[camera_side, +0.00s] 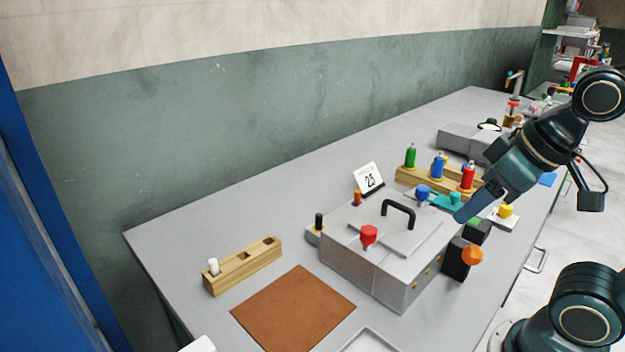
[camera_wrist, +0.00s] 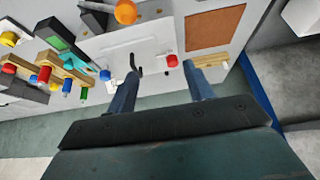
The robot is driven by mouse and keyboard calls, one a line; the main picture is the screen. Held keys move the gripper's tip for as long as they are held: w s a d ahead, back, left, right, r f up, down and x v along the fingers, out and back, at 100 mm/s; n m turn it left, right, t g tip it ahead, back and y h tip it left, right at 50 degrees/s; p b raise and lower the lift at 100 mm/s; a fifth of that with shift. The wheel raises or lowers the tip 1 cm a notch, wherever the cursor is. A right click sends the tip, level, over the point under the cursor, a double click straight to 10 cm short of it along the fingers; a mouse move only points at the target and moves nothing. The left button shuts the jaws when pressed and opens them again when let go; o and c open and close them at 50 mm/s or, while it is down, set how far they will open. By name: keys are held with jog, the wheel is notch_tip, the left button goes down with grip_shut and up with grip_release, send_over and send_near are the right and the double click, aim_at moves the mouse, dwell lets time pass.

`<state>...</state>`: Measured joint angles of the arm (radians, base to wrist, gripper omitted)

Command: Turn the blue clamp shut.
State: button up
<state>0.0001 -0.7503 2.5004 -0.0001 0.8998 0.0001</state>
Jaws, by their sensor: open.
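The blue clamp (camera_side: 423,191) is a round-headed blue knob at the far edge of the grey press (camera_side: 365,275). It also shows in the wrist view (camera_wrist: 105,75), left of my left finger and outside the gap between my fingers. I cannot tell its turn angle. A similar red clamp (camera_side: 368,235) stands at the near edge of the lid. A black handle (camera_side: 398,210) arches over the lid. My gripper (camera_side: 461,217) is above the press on its right side, open and empty. Both fingers of my gripper (camera_wrist: 162,73) show in the wrist view, apart from the clamp.
An orange knob (camera_side: 472,255) sits on a black block at the press's right. Coloured bottles stand in a wooden rack (camera_side: 405,178) behind, beside a teal object (camera_side: 447,202). A small calendar (camera_side: 369,178) stands behind the press. A brown mat (camera_side: 293,309) lies in front.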

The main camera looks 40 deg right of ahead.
jog(key=m+g, duration=0.6)
jog(key=m, duration=1.4)
send_over(424, 187)
jog(key=shift+r, duration=0.25)
jog(key=shift+f, duration=0.1)
jog(key=shift+f, duration=6.8)
jog(key=shift+c, duration=0.4)
